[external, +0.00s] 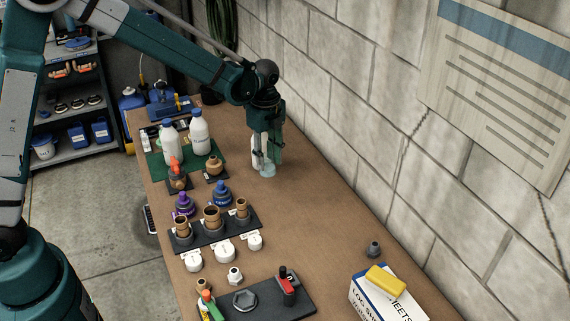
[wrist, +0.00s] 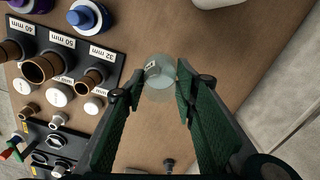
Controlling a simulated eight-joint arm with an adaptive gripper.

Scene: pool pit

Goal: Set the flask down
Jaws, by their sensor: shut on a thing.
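The flask is a pale, see-through vessel (wrist: 159,70) between my fingertips in the wrist view. In the external view its lower end (external: 268,170) shows beneath my gripper (external: 268,153), over the bare brown bench top. My gripper (wrist: 158,88) points down and is shut on the flask, one finger on each side. The flask looks roughly upright and very close to the bench. I cannot tell whether its base touches. Its upper part is hidden by the fingers in the external view.
A white object (external: 256,152) stands just left of my gripper. Two white bottles (external: 200,131) stand on a green mat. A black rack of brown fittings (external: 212,218) lies nearer the camera. The block wall (external: 330,120) runs along the right.

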